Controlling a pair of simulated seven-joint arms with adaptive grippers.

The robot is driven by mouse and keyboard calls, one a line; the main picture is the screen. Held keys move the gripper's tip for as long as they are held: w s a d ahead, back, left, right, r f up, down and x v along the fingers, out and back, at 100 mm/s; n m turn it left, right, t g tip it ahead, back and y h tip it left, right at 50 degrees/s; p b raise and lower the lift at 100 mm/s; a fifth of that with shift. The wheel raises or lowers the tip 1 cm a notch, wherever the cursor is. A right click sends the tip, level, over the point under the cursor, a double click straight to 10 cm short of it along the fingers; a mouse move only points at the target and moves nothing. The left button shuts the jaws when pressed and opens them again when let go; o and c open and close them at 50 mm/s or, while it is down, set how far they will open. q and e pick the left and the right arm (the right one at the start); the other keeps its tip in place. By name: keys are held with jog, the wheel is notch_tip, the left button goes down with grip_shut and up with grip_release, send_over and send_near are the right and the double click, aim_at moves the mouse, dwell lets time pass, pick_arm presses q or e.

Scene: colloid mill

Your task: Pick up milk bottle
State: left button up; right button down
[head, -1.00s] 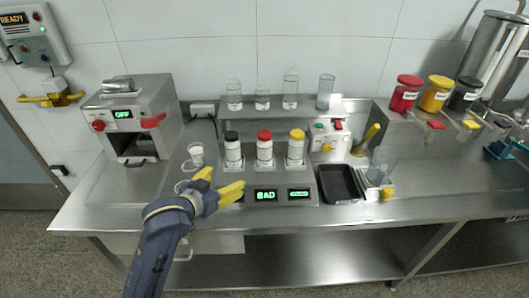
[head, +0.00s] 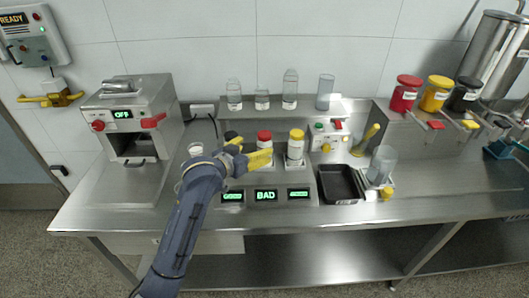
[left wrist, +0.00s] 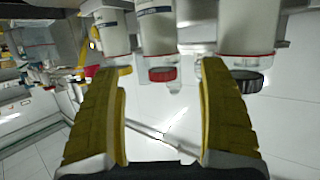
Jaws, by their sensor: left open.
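Three white bottles stand in a row on the bench: one with a black cap (head: 231,135), one with a red cap (head: 264,136), one with a yellow cap (head: 296,148). I cannot tell which is the milk bottle. My left gripper (head: 252,151) is open and empty in front of the row. It hides most of the black-capped bottle and the lower red-capped one. In the left wrist view the bottles appear inverted. There the red cap (left wrist: 162,74) shows between the spread fingers, and the black cap (left wrist: 248,80) beyond the right finger.
Clear glass bottles (head: 290,90) and a beaker (head: 325,92) stand on a shelf behind. Lit displays (head: 265,196) are in front of the row, and a black tray (head: 340,184) is to its right. A grey machine (head: 127,118) stands left. A white cup (head: 195,149) is beside my arm.

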aim_at(265, 142)
pick_arm(q)
jog(key=shift+x, duration=3.85)
jog(key=shift+a, duration=0.1)
jog(key=shift+c, duration=0.6)
jog(key=c, duration=1.3)
jog(key=shift+c, duration=0.4)
